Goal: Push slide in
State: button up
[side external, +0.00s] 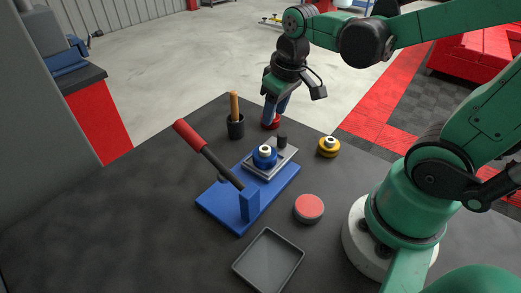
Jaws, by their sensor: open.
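The slide (258,174) is a light grey plate on the blue base (222,206) of a small lever press, sticking out at its far right end. A blue round part with a white top (264,154) sits on the slide. A short dark knob (282,140) stands at the slide's far end. The press has a lever with a red handle (187,133), tilted up to the left. My gripper (274,113) is open and points down beyond the knob, near a red round part (271,124). Its fingertips partly hide that part; I cannot tell whether they touch it.
A dark cup with an orange-brown handle (234,103) stands left of my gripper. A yellow round part (329,147) stands right of the slide. A red-topped disc (309,208) and an empty grey tray (268,262) are nearer. The table's left side is clear.

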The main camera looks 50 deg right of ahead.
aim_at(282, 134)
jog(key=d+f+g, duration=0.2)
jog(key=shift+s+d+f+g, duration=0.1)
jog(key=shift+d+f+g, duration=0.25)
jog(key=shift+d+g, duration=0.05)
jog(key=shift+f, duration=2.75)
jog(key=shift+c, duration=0.2)
grip_shut()
